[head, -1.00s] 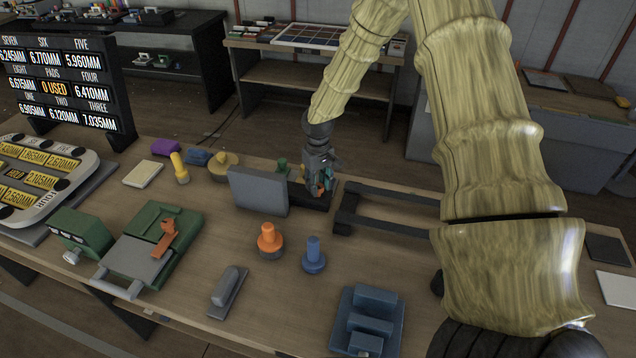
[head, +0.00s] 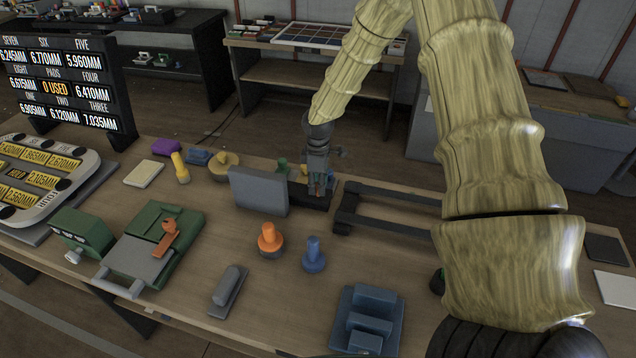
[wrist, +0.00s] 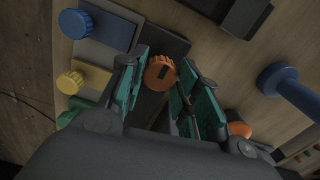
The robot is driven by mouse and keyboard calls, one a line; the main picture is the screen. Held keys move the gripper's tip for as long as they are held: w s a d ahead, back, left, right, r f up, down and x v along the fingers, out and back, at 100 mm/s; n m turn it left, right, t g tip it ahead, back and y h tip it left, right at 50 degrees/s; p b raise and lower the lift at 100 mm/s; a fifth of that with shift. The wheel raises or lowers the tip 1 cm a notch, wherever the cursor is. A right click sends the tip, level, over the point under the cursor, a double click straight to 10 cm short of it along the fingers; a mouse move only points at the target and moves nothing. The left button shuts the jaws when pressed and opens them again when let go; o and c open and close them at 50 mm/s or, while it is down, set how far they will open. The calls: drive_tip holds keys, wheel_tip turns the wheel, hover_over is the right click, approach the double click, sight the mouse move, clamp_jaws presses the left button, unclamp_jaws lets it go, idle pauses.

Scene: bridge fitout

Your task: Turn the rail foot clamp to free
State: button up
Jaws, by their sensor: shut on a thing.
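My gripper (head: 317,188) points down at the far side of the bench, beside a grey upright block (head: 258,190). In the wrist view its teal-padded fingers (wrist: 163,88) are shut on an orange knob (wrist: 160,72) with a dark slot mark. The knob, which I take as the rail foot clamp's, sits over a dark plate (wrist: 165,47). In the head view the fingers mostly hide the knob, and the block hides part of the plate. I cannot read any free or locked marking.
A dark rail frame (head: 385,187) lies just right of the gripper. An orange knobbed piece (head: 269,238) and a blue one (head: 313,256) stand nearer. Blue and yellow knobs (wrist: 75,23) show at left in the wrist view.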

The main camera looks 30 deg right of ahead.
drive_tip(key=shift+w+r+n, duration=0.1)
drive_tip(key=shift+n, duration=0.4)
drive_tip(key=o, duration=1)
drive_tip(key=shift+o, duration=0.2)
wheel_tip(320, 180, up, 12)
drive_tip(key=shift+d, duration=0.1)
idle(0.5)
